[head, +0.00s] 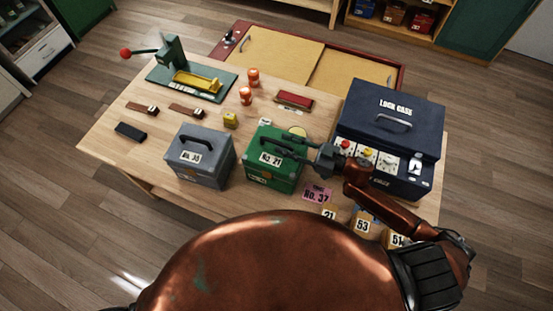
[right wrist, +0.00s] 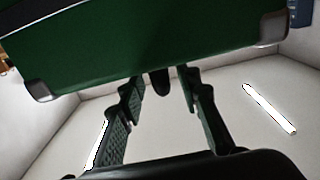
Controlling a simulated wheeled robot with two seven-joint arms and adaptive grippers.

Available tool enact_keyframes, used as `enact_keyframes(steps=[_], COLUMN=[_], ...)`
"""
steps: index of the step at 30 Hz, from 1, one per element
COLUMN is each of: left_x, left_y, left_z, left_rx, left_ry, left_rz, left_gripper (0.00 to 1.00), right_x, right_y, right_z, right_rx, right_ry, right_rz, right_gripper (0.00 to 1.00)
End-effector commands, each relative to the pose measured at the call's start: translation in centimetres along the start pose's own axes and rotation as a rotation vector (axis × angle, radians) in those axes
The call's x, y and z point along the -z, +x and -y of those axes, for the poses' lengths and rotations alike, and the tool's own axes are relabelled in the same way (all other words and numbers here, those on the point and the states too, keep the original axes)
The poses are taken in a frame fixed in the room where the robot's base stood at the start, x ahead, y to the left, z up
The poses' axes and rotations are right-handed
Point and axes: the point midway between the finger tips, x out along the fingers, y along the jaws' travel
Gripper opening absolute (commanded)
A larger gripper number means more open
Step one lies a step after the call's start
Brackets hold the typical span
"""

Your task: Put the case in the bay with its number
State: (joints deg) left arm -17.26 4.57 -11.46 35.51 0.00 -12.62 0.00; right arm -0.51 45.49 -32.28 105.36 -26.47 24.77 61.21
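A green case (head: 263,174) stands near the table's front edge; its label seems to read No. 21. It also fills the top of the right wrist view (right wrist: 170,40). A grey case (head: 205,172) with a dark top handle stands to its left; its label looks like No. 35. A pink card (head: 317,193) reads No. 37. Number plates 21 (head: 329,213), 53 (head: 362,225) and 51 (head: 397,239) show at the front edge. My right gripper (head: 268,147) is over the green case's top, fingers apart; a dark piece, perhaps its handle, shows between them. My left gripper is out of view.
A big dark blue lock case (head: 390,108) with knobs stands right of the green case, near my right arm. A green press (head: 185,75), orange pots (head: 246,95), a yellow block (head: 230,121) and small bars lie behind.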

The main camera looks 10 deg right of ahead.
Motion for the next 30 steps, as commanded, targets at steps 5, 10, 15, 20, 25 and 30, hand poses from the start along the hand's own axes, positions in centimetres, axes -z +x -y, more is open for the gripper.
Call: enact_keyframes(steps=[5, 10, 15, 20, 25, 30], left_x=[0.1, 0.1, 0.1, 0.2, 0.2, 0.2], left_y=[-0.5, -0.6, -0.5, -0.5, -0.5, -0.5], left_z=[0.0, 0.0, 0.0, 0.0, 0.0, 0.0], left_rx=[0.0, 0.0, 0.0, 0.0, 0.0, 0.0], left_ry=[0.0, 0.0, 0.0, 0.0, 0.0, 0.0], left_rz=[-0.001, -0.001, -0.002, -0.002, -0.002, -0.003], left_gripper=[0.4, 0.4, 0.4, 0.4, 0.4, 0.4], right_x=[0.3, 0.1, 0.1, 0.1, 0.1, 0.1], right_y=[2.9, 3.6, 3.6, 3.6, 3.5, 3.5], right_z=[0.3, 0.3, 0.3, 0.3, 0.3, 0.3], right_rx=[0.001, 0.0, 0.0, 0.0, 0.0, 0.0], right_ry=[-0.003, 0.0, 0.0, -0.001, -0.001, -0.001], right_rz=[-0.003, 0.0, 0.0, 0.0, 0.0, 0.0], right_gripper=[0.31, 0.31, 0.28, 0.17, 0.06, 0.0])
